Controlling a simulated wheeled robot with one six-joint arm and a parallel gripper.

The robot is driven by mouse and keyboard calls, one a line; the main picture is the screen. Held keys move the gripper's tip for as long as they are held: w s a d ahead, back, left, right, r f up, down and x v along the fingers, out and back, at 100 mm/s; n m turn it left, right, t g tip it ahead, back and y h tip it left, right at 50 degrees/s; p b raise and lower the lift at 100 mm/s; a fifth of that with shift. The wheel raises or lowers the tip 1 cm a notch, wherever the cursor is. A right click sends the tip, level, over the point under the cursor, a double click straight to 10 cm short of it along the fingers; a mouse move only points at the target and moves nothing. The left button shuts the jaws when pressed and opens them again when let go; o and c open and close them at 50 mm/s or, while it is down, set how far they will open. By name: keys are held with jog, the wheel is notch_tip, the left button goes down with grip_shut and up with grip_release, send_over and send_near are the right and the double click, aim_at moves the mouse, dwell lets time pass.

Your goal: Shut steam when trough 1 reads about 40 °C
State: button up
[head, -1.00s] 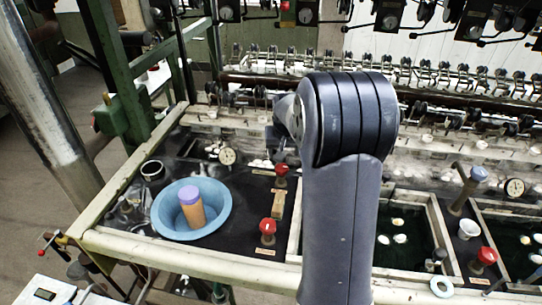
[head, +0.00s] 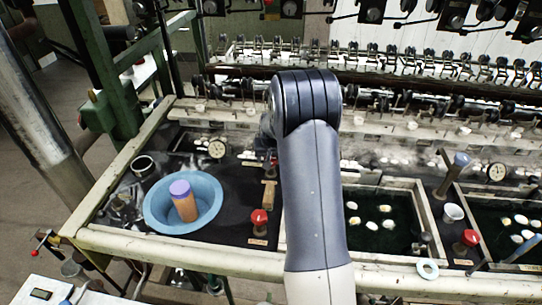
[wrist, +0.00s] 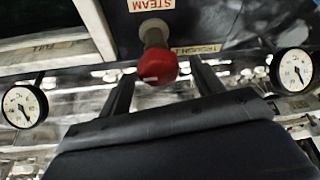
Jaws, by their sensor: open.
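In the wrist view a red valve knob (wrist: 158,66) on a metal stem stands between the two dark fingers of my gripper (wrist: 163,72). The fingers are open, with gaps visible on both sides of the knob. A STEAM label (wrist: 152,5) and a TROUGH 1 label (wrist: 196,49) are beside it. Two white dial gauges show, one at left (wrist: 24,106) and one at right (wrist: 293,70); their needles are visible but the values are too small to read surely. In the head view my arm hides most of my gripper. A gauge (head: 217,149) stands left of it.
A blue basin (head: 157,212) holding a purple-topped cylinder (head: 183,203) sits at left. Another red knob (head: 258,217) is near the front edge, and one more (head: 470,238) is at right. Water troughs with white cocoons (head: 372,225) lie right of my arm.

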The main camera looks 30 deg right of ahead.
jog(key=c, duration=1)
jog(key=shift+o, duration=0.2)
